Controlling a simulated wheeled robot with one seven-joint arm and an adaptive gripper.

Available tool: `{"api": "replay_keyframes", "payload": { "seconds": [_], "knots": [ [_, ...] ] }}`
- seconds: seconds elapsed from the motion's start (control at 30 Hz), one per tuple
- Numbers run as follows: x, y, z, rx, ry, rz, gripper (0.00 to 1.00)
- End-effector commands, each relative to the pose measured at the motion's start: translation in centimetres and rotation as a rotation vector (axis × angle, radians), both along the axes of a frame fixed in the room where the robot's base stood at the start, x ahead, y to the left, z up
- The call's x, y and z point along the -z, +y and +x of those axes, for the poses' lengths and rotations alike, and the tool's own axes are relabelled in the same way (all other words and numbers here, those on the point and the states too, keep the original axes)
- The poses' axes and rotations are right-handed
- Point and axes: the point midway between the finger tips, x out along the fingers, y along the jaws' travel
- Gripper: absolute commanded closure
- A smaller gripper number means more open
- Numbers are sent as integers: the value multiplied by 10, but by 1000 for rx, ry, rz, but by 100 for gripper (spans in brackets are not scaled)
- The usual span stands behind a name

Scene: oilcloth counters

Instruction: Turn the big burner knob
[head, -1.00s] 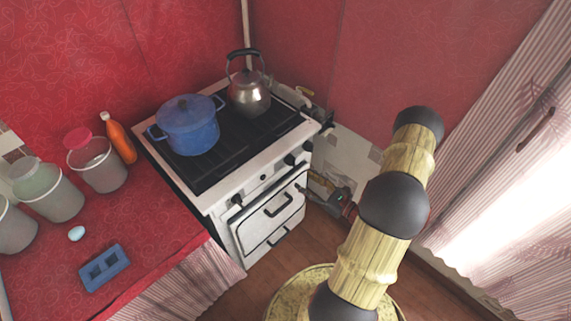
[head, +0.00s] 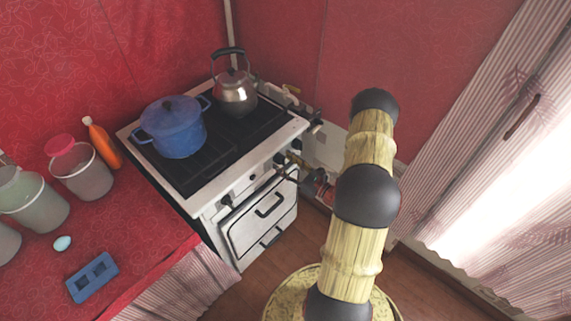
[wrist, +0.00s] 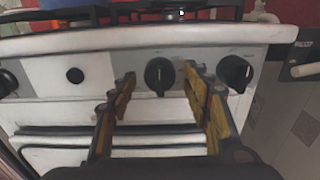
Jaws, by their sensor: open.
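The white stove (head: 236,250) has a row of black knobs on its front panel. In the wrist view, a big round knob (wrist: 160,75) lies straight ahead, seen between my fingertips. A second big knob (wrist: 235,73) is to its right, a small round knob (wrist: 75,75) to its left, and another dark knob (wrist: 8,82) at the left edge. My gripper (wrist: 158,82) is open and empty, one finger on each side of the middle big knob. I cannot tell whether the fingers touch it. In the head view my gripper is small at the stove's right front.
A blue pot (head: 173,128) and a metal kettle (head: 235,94) stand on the stove top. The oven door handle (wrist: 110,133) runs below the knobs. A pipe (wrist: 305,69) is on the wall at right. Jars and an orange bottle (head: 102,143) stand on the red counter.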

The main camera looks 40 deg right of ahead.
Motion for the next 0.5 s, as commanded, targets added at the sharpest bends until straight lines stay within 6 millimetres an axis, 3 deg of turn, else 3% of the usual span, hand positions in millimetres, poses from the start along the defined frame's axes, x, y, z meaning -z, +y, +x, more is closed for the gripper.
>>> {"api": "replay_keyframes", "payload": {
  "seconds": [0.13, 0.5],
  "knots": [
    [0, 0, 0, 0, 0, 0, 52],
    [0, 0, 0, 0, 0, 0, 73]
  ]
}}
